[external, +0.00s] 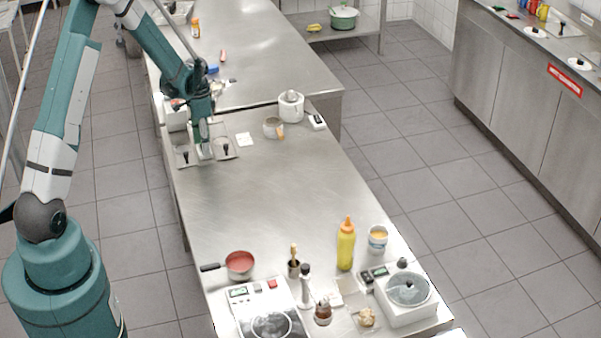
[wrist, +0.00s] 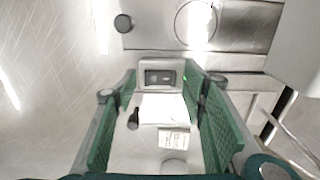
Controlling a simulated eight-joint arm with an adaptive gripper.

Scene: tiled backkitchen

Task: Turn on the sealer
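In the wrist view, a pale grey unit with a dark two-part switch panel (wrist: 160,78) lies between the far ends of my fingers. It looks like the sealer, but I cannot be sure. A white surface, a black handle (wrist: 133,118) and a small printed label (wrist: 173,138) lie nearer, also between the fingers. My gripper (wrist: 161,85) is open, its green fingers wide apart with nothing held. In the external view my gripper (external: 205,152) points down low over the far left part of the near counter, beside metal plates with black knobs (external: 225,149). Whether it touches anything is unclear.
A white canister (external: 291,106) and a jar (external: 273,128) stand to the right of my gripper. A red pan (external: 239,264), a yellow bottle (external: 346,245) and scales (external: 407,292) crowd the near end. The counter's middle is clear.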

